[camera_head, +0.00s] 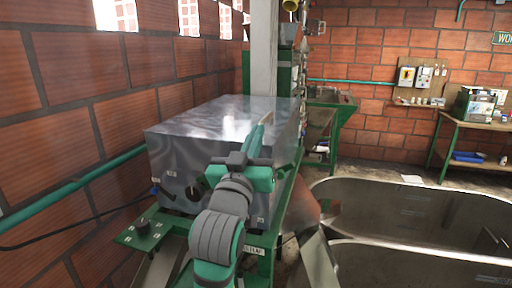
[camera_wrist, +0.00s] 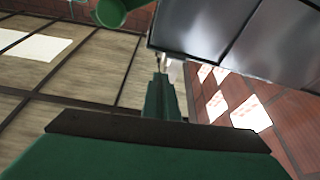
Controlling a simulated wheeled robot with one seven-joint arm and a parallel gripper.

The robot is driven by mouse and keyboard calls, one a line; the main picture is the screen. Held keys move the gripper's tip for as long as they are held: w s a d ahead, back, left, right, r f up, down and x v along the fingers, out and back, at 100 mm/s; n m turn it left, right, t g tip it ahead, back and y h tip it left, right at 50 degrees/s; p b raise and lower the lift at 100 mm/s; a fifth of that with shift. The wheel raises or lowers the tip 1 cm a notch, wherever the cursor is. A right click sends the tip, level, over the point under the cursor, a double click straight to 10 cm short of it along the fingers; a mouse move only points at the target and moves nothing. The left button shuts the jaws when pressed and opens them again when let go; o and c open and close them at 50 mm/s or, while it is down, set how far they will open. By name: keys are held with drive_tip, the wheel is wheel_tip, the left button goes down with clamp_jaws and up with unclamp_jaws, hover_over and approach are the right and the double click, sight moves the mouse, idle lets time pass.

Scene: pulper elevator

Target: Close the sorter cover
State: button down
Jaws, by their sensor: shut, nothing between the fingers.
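The sorter is a grey metal box on a green frame, and its shiny cover (camera_head: 215,115) forms the top, looking about level in the head view. I cannot tell whether there is a gap under it. A metal panel, likely part of the sorter, fills the upper right of the wrist view (camera_wrist: 205,28). My gripper (camera_head: 267,118) is in front of the box's right side, fingers pointing up and away. In the wrist view the fingers (camera_wrist: 161,78) are together and empty, close to the panel's lower edge; contact is unclear. My arm hides part of the box's front.
A brick wall (camera_head: 65,75) with a green pipe (camera_head: 75,192) runs along the left. A grey post (camera_head: 264,45) stands behind the box. Large metal tanks (camera_head: 420,205) take up the right foreground. A green workbench (camera_head: 470,125) is at the far right.

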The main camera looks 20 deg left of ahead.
drive_tip(key=s+a+r+v, duration=0.1)
drive_tip(key=v, duration=0.9)
drive_tip(key=w+d+f+n+g, duration=0.1)
drive_tip(key=w+d+f, duration=0.15)
drive_tip(key=f, duration=0.65)
drive_tip(key=w+d+f, duration=0.1)
drive_tip(key=d+f, duration=0.3)
drive_tip(key=f, duration=0.5)
drive_tip(key=s+d+f+g+h, duration=0.15)
drive_tip(key=d+f, duration=0.25)
drive_tip(key=f, duration=0.5)
drive_tip(key=s+d+f+g, duration=0.1)
drive_tip(key=s+d+f, duration=0.25)
drive_tip(key=f, duration=0.55)
drive_tip(key=s+d+f+g, duration=0.1)
drive_tip(key=s+d+f, duration=0.2)
drive_tip(key=s+f, duration=0.35)
drive_tip(key=s+d+f+g, duration=0.1)
drive_tip(key=s+d+f, duration=0.2)
drive_tip(key=s+f, duration=0.35)
drive_tip(key=s+d+f+m, duration=0.1)
drive_tip(key=s+m, duration=0.1)
drive_tip(key=s, duration=0.7)
drive_tip(key=s+d+f+m+h, duration=0.1)
drive_tip(key=s, duration=0.8)
drive_tip(key=shift+s+d+f+m+g, duration=0.2)
drive_tip(key=shift+d+f+m+g, duration=0.1)
drive_tip(key=shift+d+m+g, duration=0.15)
